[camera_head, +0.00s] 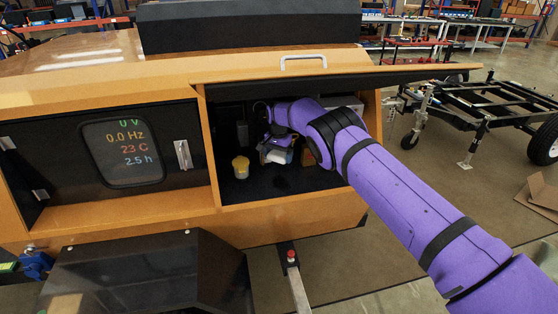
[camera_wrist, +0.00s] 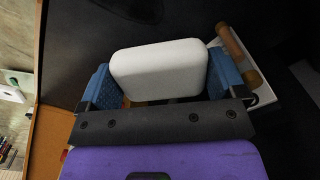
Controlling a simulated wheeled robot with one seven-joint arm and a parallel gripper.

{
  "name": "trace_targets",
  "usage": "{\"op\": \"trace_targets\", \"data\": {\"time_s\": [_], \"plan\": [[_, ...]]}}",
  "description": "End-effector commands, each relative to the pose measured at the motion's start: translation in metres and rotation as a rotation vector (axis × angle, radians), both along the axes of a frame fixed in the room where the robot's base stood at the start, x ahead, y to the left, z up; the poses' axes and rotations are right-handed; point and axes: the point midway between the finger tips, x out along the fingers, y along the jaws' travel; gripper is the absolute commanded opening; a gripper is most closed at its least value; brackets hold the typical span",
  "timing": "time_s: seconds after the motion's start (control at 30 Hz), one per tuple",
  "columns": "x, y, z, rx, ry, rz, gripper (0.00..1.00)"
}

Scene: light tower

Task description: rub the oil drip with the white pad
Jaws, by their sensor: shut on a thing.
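My gripper (camera_head: 276,150) reaches into the open right compartment of the orange cabinet. In the wrist view its two blue fingers (camera_wrist: 160,78) are shut on the white pad (camera_wrist: 158,68), one at each end. The pad is a rounded white block. It shows small and partly covered in the head view (camera_head: 277,157), above the dark compartment floor. A darker patch on that floor, just below the gripper in the head view, looks like the oil drip (camera_head: 280,183). A dark round patch also shows at the top of the wrist view (camera_wrist: 143,9). I cannot tell whether the pad touches the floor.
A yellow-topped jar (camera_head: 240,167) stands left of my gripper on the compartment floor. In the wrist view, a white tray-like thing (camera_wrist: 267,91) with a brown cylinder (camera_wrist: 230,42) lies close to the right finger. The raised door (camera_head: 400,77) and orange frame bound the opening.

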Motion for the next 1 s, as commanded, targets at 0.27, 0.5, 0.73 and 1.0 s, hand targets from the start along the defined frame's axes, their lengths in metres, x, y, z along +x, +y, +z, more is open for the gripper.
{"op": "trace_targets", "data": {"time_s": [0.27, 0.5, 0.73, 1.0], "plan": [[-0.001, 0.0, -0.028, 0.001, 0.003, -0.001, 0.68], [-0.002, 0.001, -0.048, 0.002, 0.004, -0.001, 0.68], [-0.003, 0.001, -0.056, 0.002, 0.005, 0.0, 0.68], [-0.003, 0.001, -0.056, 0.002, 0.005, 0.0, 0.68]]}}
